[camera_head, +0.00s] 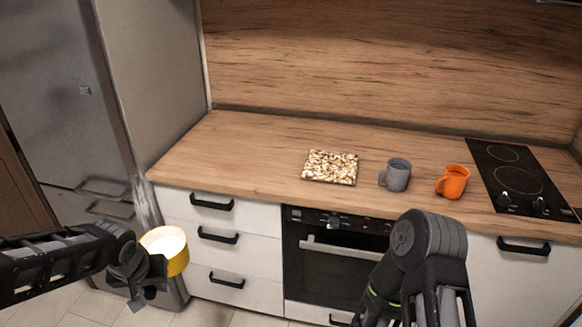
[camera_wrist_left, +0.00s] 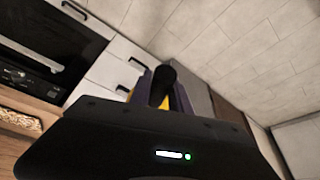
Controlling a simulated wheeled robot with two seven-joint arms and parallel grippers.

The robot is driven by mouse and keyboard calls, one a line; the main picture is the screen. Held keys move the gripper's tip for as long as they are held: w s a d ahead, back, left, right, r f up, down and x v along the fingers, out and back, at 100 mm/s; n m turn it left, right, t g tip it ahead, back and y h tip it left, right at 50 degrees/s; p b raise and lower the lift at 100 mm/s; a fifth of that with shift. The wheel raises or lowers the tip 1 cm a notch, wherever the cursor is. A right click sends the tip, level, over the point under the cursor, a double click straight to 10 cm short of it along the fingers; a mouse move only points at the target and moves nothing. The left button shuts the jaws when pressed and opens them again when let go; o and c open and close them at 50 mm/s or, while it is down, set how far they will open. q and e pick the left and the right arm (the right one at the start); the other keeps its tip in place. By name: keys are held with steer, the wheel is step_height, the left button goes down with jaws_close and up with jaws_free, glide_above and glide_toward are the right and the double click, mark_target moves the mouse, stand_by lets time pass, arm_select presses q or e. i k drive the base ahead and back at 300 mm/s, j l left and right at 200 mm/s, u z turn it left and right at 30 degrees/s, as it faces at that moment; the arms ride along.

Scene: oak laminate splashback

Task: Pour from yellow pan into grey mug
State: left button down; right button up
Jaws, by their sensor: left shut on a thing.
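The yellow pan (camera_head: 178,262) is in the air in front of the drawers at the left, with pale contents showing inside its rim. My left gripper (camera_head: 150,270) is shut on the pan, at the pan's near side. In the left wrist view the pan's dark handle (camera_wrist_left: 162,84) stands up at the gripper, and only a little of the yellow body shows; the rest is hidden. The grey mug (camera_head: 396,176) stands upright on the counter, well to the right of the pan. My right arm shows at the lower right, but its gripper is not in view.
The wooden counter (camera_head: 240,150) has free room at its left. A patterned mat or board (camera_head: 330,167) lies left of the grey mug. An orange mug (camera_head: 455,182) stands right of it, then a black hob (camera_head: 515,175). An oven (camera_head: 325,260) and drawers are below.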

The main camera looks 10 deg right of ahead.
mark_target(398, 171)
steer(key=l+u, duration=0.15)
steer(key=l, duration=2.9)
steer(key=k+j, duration=0.15)
steer(key=j, duration=0.25)
steer(key=k+j, duration=0.15)
steer(key=j, duration=0.25)
steer(key=k+j, duration=0.15)
steer(key=j, duration=0.2)
steer(key=z, duration=1.6)
